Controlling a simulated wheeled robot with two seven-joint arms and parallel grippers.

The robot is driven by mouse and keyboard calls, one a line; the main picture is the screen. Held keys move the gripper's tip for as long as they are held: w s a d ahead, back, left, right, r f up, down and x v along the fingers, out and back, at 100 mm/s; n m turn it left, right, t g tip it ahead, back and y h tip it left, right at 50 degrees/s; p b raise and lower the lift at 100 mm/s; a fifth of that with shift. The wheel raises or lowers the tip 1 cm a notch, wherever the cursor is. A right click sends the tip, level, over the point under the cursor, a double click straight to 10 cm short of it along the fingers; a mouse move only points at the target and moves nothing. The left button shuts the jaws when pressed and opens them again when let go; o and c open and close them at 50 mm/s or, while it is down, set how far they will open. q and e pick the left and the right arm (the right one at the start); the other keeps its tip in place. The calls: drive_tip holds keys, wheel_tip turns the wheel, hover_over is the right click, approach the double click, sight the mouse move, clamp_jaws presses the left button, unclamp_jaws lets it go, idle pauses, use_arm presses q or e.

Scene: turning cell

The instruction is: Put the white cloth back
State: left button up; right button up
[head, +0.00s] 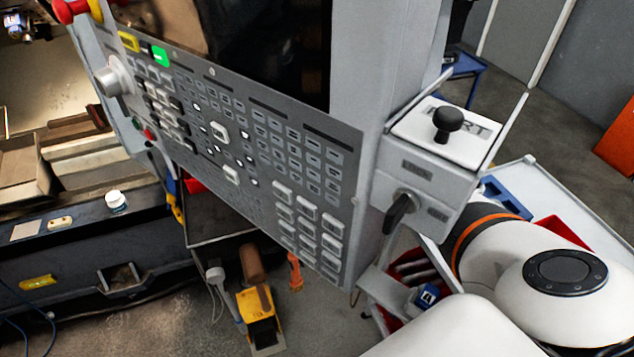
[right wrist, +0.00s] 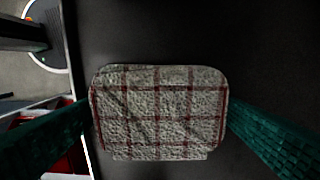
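The white cloth (right wrist: 158,112) is in the middle of the right wrist view. It is a folded, rough, greyish-white pad with a grid of dark red lines. My right gripper (right wrist: 160,110) has one green finger at the cloth's left edge and one at its right edge. No gap shows on either side, so the gripper is closed across the cloth's width. A dark flat surface (right wrist: 270,60) lies behind the cloth; I cannot tell whether the cloth touches it. Neither the cloth nor either gripper shows in the head view.
In the head view, a machine control panel (head: 214,128) fills the middle, with a grey box with a black knob (head: 448,122) on its right.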

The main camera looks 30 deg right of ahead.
use_arm(q)
drive_tip(key=shift+s, duration=0.35)
use_arm(e)
drive_tip(key=shift+o, duration=0.7)
drive_tip(key=shift+r, duration=0.55)
use_arm(q)
wheel_tip(320, 180, down, 4)
drive_tip(key=b, duration=0.3)
drive_tip(key=shift+s+r, duration=0.1)
drive_tip(key=shift+r, duration=0.15)
use_arm(e)
wheel_tip(320, 180, up, 11)
